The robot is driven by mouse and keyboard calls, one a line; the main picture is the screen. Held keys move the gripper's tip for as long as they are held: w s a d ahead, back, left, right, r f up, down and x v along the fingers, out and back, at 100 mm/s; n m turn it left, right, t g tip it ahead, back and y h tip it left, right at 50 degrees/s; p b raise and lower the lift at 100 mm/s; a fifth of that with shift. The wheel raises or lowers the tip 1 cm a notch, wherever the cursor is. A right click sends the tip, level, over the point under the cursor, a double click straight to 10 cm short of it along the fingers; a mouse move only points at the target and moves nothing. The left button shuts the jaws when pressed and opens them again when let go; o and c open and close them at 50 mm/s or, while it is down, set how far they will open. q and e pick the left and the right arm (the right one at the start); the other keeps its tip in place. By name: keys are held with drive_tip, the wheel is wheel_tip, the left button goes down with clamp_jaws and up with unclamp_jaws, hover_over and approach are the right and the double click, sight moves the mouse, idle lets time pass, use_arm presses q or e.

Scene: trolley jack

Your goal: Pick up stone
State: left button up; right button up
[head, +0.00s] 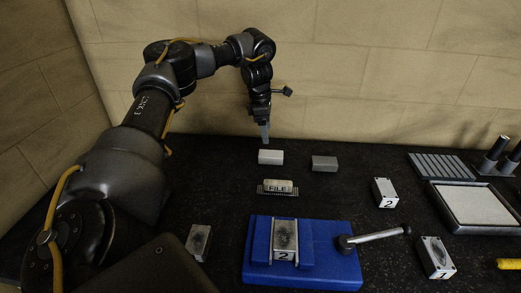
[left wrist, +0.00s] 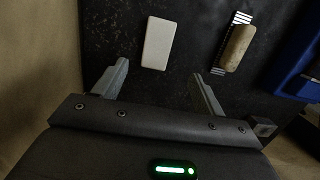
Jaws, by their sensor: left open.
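A pale rectangular block (head: 270,157), likely the stone, lies on the dark bench below my left gripper. A darker grey block (head: 324,163) lies to its right; which of the two is called the stone is not marked. My left gripper (head: 264,138) points down just behind and above the pale block. In the left wrist view the gripper (left wrist: 158,70) is open and empty. There the pale block (left wrist: 157,43) lies ahead of the fingertips, lined up with the gap between them. My right gripper is not in view.
A blue vise (head: 345,268) with a lever (head: 375,237) holds a block numbered 2. Another block 2 (head: 385,192), block 1 (head: 436,257) and a tray (head: 445,207) stand right. A wall rises behind.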

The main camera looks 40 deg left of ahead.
use_arm(q)
drive_tip(key=shift+d+f, duration=0.1)
drive_tip(key=shift+f, duration=0.35)
hover_over(270, 153)
drive_tip(key=s, duration=0.1)
drive_tip(key=shift+f, duration=2.5)
drive_tip(key=f, duration=0.1)
drive_tip(key=f+p, duration=0.1)
drive_tip(key=f, duration=0.1)
drive_tip(key=f+p, duration=0.1)
drive_tip(key=shift+w+f, duration=0.2)
drive_tip(key=shift+w, duration=0.2)
drive_tip(key=shift+d+f, duration=0.1)
drive_tip(key=shift+f, duration=0.15)
drive_tip(key=c, duration=1.1)
drive_tip(key=shift+c, duration=0.2)
drive_tip(key=shift+r, duration=0.15)
